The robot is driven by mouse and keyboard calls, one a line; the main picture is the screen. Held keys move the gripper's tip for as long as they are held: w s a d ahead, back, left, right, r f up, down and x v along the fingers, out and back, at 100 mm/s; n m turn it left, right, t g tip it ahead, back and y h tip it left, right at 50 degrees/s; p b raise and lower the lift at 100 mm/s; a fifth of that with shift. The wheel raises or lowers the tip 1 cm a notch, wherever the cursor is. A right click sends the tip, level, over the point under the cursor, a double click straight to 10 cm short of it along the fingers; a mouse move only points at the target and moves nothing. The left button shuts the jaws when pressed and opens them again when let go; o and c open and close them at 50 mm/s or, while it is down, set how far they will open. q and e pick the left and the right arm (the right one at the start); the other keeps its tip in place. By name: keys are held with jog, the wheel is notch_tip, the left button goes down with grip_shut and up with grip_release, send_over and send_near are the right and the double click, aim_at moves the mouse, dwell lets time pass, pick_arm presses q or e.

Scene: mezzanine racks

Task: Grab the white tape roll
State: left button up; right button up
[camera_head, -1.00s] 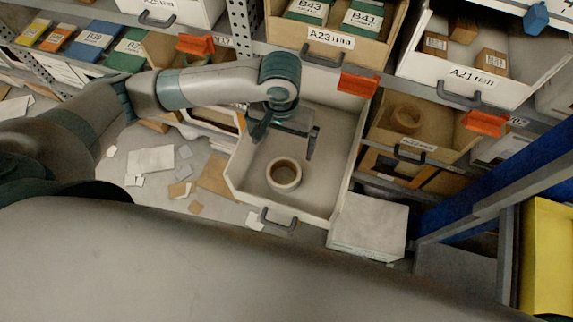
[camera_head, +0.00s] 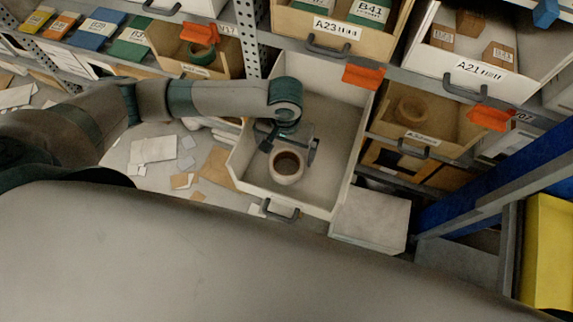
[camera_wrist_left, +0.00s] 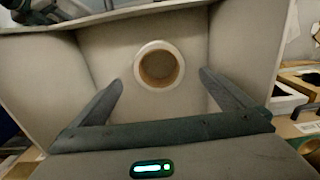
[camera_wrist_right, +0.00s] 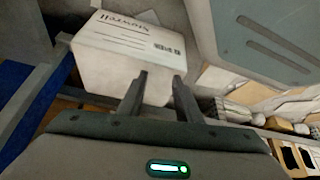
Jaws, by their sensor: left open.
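The white tape roll (camera_head: 288,178) with a brown core lies in a pulled-out, pale open bin (camera_head: 325,205), near the bin's front. In the left wrist view the roll (camera_wrist_left: 140,68) shows as a ring on the bin floor, just beyond and between the fingertips. My left gripper (camera_head: 289,149) is open and empty, above the bin just behind the roll, and hides part of the bin floor. In the left wrist view its fingers (camera_wrist_left: 161,79) stand wide apart. My right gripper (camera_wrist_right: 159,78) shows only in the right wrist view, open, its fingers apart with nothing between them.
A brown tape roll (camera_head: 411,108) sits in a bin to the right. A white box (camera_head: 370,217) stands right of the open bin, and a labelled box (camera_wrist_right: 125,55) lies beyond my right fingers. A blue post (camera_head: 500,180) and a yellow bin (camera_head: 550,250) stand at right.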

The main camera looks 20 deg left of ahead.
pick_arm(q)
jog(key=shift+f, duration=1.6)
jog(key=shift+d+f, duration=0.1)
jog(key=shift+f, duration=2.5)
jog(key=c, duration=1.2)
